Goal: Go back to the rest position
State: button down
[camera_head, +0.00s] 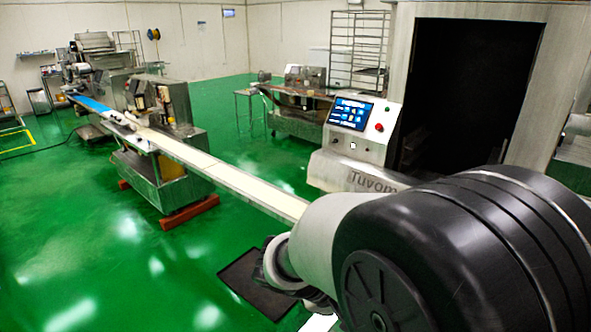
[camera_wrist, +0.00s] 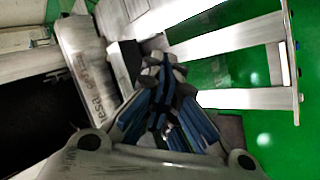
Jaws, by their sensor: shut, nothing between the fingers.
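My gripper (camera_wrist: 165,68) shows in the wrist view with its dark, blue-edged fingers drawn together and nothing between them. In the head view my own large black and white arm joint fills the lower right, and the gripper cannot be made out there. The machine's control panel (camera_head: 350,113) has a lit screen and a red button and stands just beyond my arm. A long pale conveyor belt (camera_head: 200,160) runs from the far left to behind my arm. In the wrist view a metal panel with lettering (camera_wrist: 88,70) stands left of the gripper.
A dark mat (camera_head: 254,285) lies on the green floor below my arm. A dark doorway (camera_head: 465,90) is at the right. A steel table (camera_head: 310,120) and a rack (camera_head: 358,47) stand at the back. In the wrist view, a pale metal frame (camera_wrist: 240,99) extends right of the gripper.

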jog(key=s+r+m+t+y, duration=0.1)
jog(key=s+r+y, duration=0.3)
jog(key=s, duration=0.6)
jog(key=s+r+m+t+y, duration=0.1)
jog(key=s+r+y, duration=0.3)
jog(key=s, duration=0.6)
jog(key=shift+r, duration=0.45)
jog(key=shift+w+d, duration=0.1)
jog(key=shift+d, duration=0.05)
dwell(0.9)
